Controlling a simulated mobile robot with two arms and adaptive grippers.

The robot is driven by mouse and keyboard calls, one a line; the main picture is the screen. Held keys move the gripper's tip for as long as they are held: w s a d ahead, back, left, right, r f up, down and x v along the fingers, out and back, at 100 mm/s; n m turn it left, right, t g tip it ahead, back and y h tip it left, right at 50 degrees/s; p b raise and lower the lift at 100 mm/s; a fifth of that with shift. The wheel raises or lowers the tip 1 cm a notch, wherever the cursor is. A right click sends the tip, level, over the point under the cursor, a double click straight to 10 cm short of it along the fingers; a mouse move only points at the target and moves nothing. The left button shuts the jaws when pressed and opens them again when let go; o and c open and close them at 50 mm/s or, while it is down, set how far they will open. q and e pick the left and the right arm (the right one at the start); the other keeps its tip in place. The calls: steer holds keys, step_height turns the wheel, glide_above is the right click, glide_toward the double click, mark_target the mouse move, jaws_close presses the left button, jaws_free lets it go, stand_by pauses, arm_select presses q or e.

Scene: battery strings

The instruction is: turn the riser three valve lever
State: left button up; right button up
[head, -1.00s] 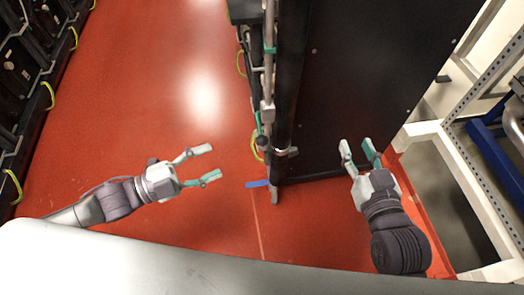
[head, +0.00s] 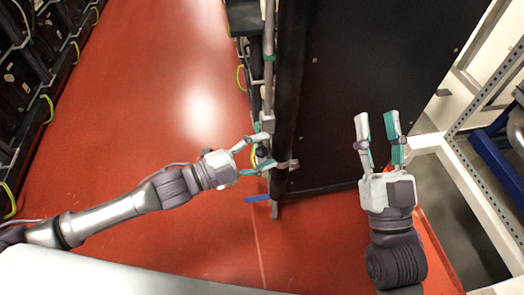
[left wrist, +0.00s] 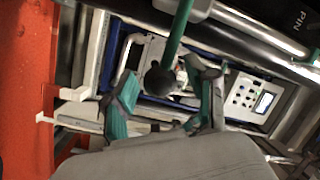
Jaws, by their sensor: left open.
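The valve lever (left wrist: 180,32) is a green rod ending in a black ball knob (left wrist: 160,78). In the left wrist view it comes down from a grey pipe, with the knob showing between my open left fingers. Whether the fingers touch it cannot be told. In the head view my left gripper (head: 267,151) is open at the riser pipe (head: 268,85), beside the black cabinet's edge; its fingers partly hide the lever. My right gripper (head: 377,121) is open and empty, in front of the cabinet's dark panel.
The tall black cabinet (head: 375,75) stands right of the riser. A white perforated frame (head: 470,175) is at the far right. Black battery racks (head: 30,80) line the left. The red floor (head: 150,95) between is clear.

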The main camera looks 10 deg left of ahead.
arm_select(q)
jaws_close()
stand_by(0.3)
